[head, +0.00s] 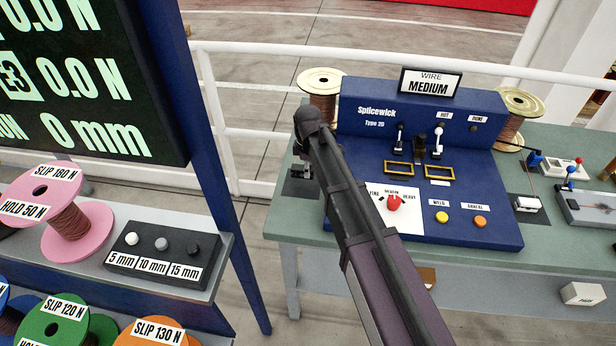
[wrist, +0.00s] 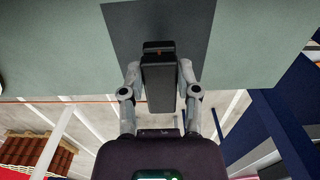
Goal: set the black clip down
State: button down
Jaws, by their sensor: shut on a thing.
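The black clip (wrist: 160,82) is a dark oblong block, seen in the wrist view between the two grey fingers of my gripper (wrist: 160,72). My gripper is shut on its sides. Beyond the clip lies a dark square patch (wrist: 125,22) on the green tabletop (wrist: 60,50). The clip's far end overlaps this patch in the picture; I cannot tell whether it touches. In the head view my gripper (head: 301,172) is at the left end of the green table, mostly hidden under my arm, and the clip cannot be made out clearly there.
The blue Splicewick machine (head: 470,215) stands right of my gripper. A wire spool (head: 320,82) stands behind it. To the left are a grey shelf with a pink spool (head: 88,225), a black button box (head: 160,255) and a blue post (head: 200,150). A white railing (head: 260,52) runs behind.

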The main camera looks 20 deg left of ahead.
jog(key=shift+f+b, duration=1.65)
jog(key=shift+f, duration=0.15)
jog(key=shift+f, duration=0.15)
jog(key=shift+c, duration=1.7)
grip_release()
jog(key=shift+r, duration=0.25)
notch_tip(320, 180, up, 12)
jog(key=p, duration=1.2)
